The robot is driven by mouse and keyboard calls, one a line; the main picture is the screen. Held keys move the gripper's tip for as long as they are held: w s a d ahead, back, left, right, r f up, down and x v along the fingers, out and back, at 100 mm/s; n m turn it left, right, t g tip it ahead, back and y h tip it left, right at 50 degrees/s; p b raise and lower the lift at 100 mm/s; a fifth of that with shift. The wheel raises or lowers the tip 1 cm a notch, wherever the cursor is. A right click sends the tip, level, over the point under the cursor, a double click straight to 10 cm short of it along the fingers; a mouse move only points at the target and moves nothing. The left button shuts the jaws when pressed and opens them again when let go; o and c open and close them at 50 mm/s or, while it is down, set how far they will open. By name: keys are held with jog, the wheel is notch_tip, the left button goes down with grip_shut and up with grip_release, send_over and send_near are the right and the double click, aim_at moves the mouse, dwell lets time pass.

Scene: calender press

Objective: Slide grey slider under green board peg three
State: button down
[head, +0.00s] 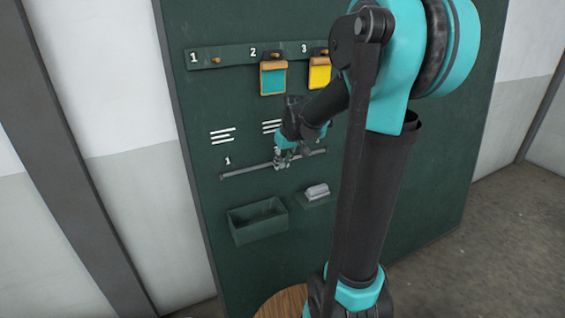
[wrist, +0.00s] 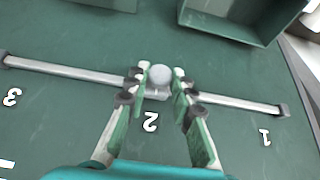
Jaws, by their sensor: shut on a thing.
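The grey slider (wrist: 160,76) has a round knob and sits on a straight metal rail (wrist: 66,69), close to the mark 2 in the wrist view. My gripper (wrist: 161,80) is shut on the slider, with one finger on each side of the knob. In the head view my gripper (head: 281,160) is at the middle of the rail (head: 245,170) and mostly hides the slider. The green board (head: 240,115) carries a peg strip (head: 228,56) numbered 1 to 3. Peg three's yellow tag (head: 320,74) hangs at the right, partly behind my arm.
A teal tag (head: 273,80) hangs from peg two; peg one (head: 215,60) is bare. Below the rail are an open green bin (head: 258,222) and a grey eraser-like block (head: 317,191) on a small ledge. The rail has stops at both ends and is clear on both sides of the slider.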

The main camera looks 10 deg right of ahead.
jog(key=w+d, duration=0.1)
jog(key=d, duration=0.5)
jog(key=w+d, duration=0.2)
jog(key=d, duration=0.4)
jog(key=w+d, duration=0.1)
jog(key=d, duration=0.5)
jog(key=shift+w, duration=0.4)
jog(key=c, duration=1.3)
grip_release()
jog(key=v, duration=1.2)
